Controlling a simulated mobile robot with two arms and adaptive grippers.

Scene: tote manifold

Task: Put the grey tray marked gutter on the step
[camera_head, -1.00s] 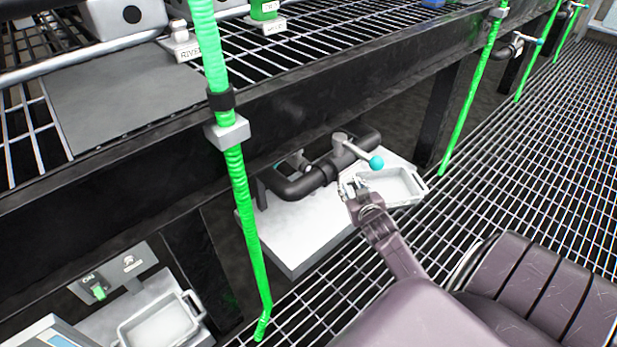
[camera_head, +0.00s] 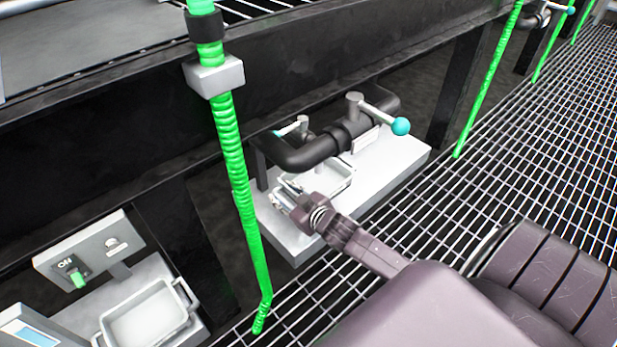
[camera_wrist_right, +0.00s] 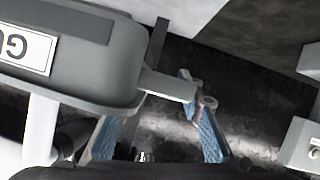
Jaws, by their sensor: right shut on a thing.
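The grey tray (camera_head: 340,190) is in my right gripper (camera_head: 287,192), which is shut on its end handle. In the right wrist view the grey tray (camera_wrist_right: 75,75) shows a white label whose visible letters start with "GU"; the rest is cut off. My right gripper (camera_wrist_right: 150,110) has its blue-padded fingers at the handle there. The pale step (camera_head: 395,165) is a slab under the black pipe. The tray is over the left-middle part of the step, partly behind the pipe. I cannot tell whether it touches the step. My left gripper is not in view.
A black pipe with a teal-knobbed valve (camera_head: 400,126) hangs close above the step. A green hose (camera_head: 240,190) runs down just left of it. Another grey tray (camera_head: 150,318) stands at lower left near a switch box (camera_head: 85,255). The step's right end is clear.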

